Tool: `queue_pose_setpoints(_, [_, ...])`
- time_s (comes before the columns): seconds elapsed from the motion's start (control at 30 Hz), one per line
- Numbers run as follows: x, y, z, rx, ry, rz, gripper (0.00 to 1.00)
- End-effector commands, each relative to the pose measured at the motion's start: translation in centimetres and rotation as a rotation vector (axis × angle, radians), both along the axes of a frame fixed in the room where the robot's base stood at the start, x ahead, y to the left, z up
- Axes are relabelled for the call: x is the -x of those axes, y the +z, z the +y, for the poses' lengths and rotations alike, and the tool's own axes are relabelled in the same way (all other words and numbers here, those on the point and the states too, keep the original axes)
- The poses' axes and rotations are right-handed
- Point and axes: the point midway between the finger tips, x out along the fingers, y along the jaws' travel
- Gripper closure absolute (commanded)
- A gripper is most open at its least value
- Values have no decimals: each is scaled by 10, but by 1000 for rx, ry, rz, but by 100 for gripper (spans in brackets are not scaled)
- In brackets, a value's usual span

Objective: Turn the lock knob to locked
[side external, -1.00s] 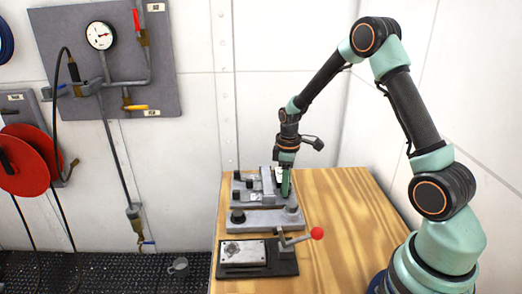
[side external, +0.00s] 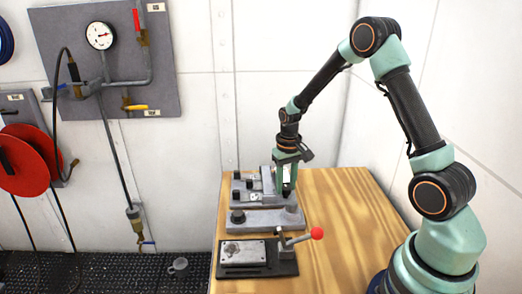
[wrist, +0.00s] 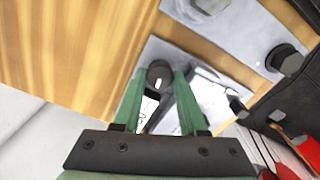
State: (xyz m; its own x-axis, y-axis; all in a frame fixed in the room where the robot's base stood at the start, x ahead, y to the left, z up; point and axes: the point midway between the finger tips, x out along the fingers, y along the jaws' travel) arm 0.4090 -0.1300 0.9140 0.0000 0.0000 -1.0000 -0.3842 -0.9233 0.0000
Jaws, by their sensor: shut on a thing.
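The lock knob (wrist: 158,75) is dark and round-topped, with a small pale mark. It stands on a grey plate (wrist: 154,50), close to a white label (wrist: 148,108) whose lettering I cannot read. My gripper (wrist: 160,80) points down with its two green fingers on either side of the knob, shut on it. In the side external view my gripper (side external: 287,190) is at the right end of the rear grey fixture (side external: 256,199). The fingers partly hide the knob there, and I cannot read which position it is in.
Other dark knobs (side external: 236,185) stand on the left of the rear fixture. In front is a grey block with a black knob (side external: 238,216), then a black-based fixture with a red-balled lever (side external: 317,233). The wooden bench (side external: 345,205) is clear to the right.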

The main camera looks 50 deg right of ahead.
Motion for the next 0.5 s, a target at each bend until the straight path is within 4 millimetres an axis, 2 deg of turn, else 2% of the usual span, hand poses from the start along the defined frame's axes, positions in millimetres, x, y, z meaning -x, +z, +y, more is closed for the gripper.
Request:
queue_pose_setpoints(0.2, [0,2,0,0,-113,1,100])
queue_pose_setpoints(0.5, [0,2,0,0,-179,1,100])
